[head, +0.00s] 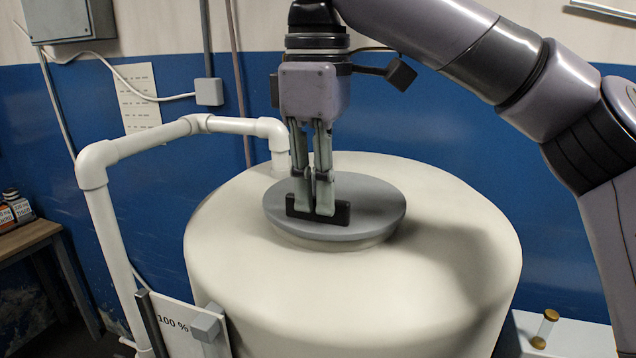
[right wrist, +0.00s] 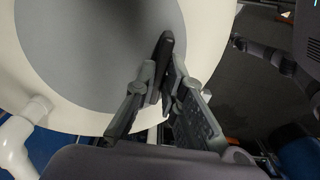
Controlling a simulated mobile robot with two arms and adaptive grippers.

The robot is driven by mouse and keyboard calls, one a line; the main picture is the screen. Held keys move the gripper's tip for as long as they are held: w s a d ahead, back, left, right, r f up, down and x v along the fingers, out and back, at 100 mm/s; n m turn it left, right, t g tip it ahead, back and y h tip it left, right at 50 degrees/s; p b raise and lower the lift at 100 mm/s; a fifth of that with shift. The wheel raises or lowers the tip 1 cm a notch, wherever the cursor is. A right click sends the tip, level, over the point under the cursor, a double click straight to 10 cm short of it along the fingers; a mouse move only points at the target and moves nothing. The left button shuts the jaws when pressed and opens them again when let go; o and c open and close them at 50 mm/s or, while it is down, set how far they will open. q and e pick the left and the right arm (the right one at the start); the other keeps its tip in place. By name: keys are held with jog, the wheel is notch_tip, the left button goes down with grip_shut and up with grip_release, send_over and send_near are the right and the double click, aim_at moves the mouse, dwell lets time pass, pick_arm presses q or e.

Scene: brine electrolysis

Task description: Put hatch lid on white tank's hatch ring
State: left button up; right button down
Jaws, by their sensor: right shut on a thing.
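The hatch lid (head: 376,206) is a grey disc with a dark bar handle (head: 340,214). It lies roughly level over the hatch ring (head: 345,243) on top of the white tank (head: 290,290). The ring shows only as a pale band under the lid's front edge; the rest is hidden, so I cannot tell whether the lid is fully seated. My right gripper (head: 314,203) points down and is shut on the handle. The right wrist view also shows the lid (right wrist: 85,45), the handle (right wrist: 166,48) and the gripper (right wrist: 160,88).
A white pipe (head: 108,205) rises left of the tank and bends to its top behind the lid. A "100 %" sign (head: 175,323) stands at the tank's front left. A wooden table (head: 32,236) with bottles is at far left. The tank top right of the lid is clear.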

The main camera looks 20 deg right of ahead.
jog(key=shift+f, duration=0.1)
jog(key=c, duration=1.6)
grip_release()
notch_tip(320, 180, up, 12)
